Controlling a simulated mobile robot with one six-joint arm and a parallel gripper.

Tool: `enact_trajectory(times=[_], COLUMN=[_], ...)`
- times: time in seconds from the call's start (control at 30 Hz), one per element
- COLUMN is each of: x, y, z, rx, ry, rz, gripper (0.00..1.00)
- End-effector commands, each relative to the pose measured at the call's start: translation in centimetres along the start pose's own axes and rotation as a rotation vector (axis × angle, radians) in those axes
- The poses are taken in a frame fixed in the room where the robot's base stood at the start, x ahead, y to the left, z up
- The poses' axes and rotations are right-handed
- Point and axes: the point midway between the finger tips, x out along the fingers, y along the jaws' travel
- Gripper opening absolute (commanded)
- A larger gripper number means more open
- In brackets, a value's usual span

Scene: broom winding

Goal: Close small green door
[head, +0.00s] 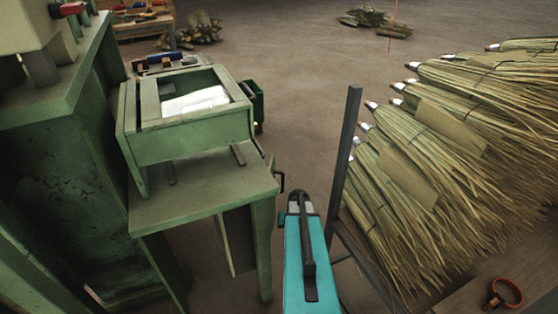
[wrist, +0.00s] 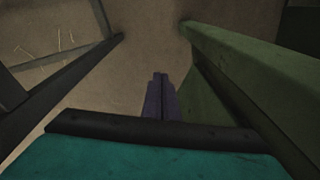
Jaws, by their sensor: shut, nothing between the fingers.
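The small green door is most likely the narrow upright green panel (head: 238,240) under the green machine's table in the head view; I cannot be sure of this, or how far it stands open. In the wrist view a green panel (wrist: 203,108) shows just right of my gripper (wrist: 160,85), partly behind a dark edge. My gripper's fingers are together, with nothing between them. They point down toward the floor, and I cannot tell whether they touch the panel. In the head view my teal arm stands right of the table leg (head: 264,250), and the fingertips are hidden.
The green machine (head: 200,195) stands at left, with a white item (head: 195,101) in its top box. A dark upright post (head: 347,140) and a rack of brooms (head: 450,150) stand close on the right. Open floor (head: 290,90) lies beyond.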

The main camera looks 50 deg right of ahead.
Motion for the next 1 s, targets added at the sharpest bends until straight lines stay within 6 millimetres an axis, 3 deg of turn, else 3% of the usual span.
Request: enact_trajectory(times=[0.03,0.2,0.6,0.8,1.0], x=[-1.7,-6.5,-19.7,-26.1,-29.6], y=[-0.1,-0.4,-1.1,-1.3,-1.5], z=[-1.6,-5.7,-14.2,-17.2,-18.6], rx=[0.013,0.050,0.101,0.107,0.107], ry=[0.023,0.091,0.261,0.338,0.379], rz=[-0.020,-0.090,-0.257,-0.331,-0.371], gripper=[0.00,0.00,0.00,0.00,0.00])
